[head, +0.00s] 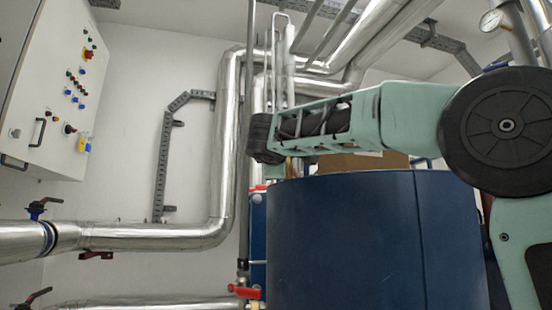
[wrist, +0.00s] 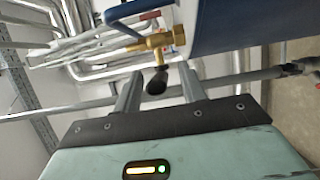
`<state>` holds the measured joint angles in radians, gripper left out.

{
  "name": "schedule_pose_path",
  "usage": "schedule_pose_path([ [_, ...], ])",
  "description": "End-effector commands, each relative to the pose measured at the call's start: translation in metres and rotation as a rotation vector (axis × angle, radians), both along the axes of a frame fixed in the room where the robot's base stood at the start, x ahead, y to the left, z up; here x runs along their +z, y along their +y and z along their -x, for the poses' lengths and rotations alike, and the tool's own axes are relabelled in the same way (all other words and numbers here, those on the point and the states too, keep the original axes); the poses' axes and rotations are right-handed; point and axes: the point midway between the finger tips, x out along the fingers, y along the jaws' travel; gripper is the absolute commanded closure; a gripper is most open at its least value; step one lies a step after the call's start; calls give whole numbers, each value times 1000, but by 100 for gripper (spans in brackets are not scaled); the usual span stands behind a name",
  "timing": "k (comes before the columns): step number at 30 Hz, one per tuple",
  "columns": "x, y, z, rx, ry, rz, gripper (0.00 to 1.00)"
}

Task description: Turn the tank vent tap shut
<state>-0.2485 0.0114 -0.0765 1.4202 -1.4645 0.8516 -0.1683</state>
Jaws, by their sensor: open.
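The tank vent tap (wrist: 155,42) shows in the wrist view as a brass body with a blue lever (wrist: 128,9) reaching to the upper left. A dark round end (wrist: 157,82) sticks out from the brass toward me. The tap sits at the side of the blue tank (wrist: 235,22), which also fills the lower right of the head view (head: 350,240). My gripper (wrist: 160,76) is open and empty, its two fingers apart on either side of the dark end. I cannot tell whether they touch it. In the head view my arm largely hides the tap and gripper.
Silver pipes (head: 226,150) run up the wall left of the tank. A control cabinet (head: 50,85) hangs at the upper left. A red-handled valve (head: 244,291) stands close to the tank's lower left. A grey pipe (wrist: 80,106) crosses behind my fingers.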

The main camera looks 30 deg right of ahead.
Motion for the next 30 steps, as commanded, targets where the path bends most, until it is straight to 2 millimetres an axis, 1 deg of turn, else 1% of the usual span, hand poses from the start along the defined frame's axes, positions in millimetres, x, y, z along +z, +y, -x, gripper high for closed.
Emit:
schedule_pose_path([
  [5,0,16,20,4,-1,0,59],
  [15,0,66,82,4,-1,0,59],
  [21,-1,91,113,3,0,1,59],
  [25,-2,101,126,2,0,0,59],
  [30,-3,106,133,1,1,-1,59],
])
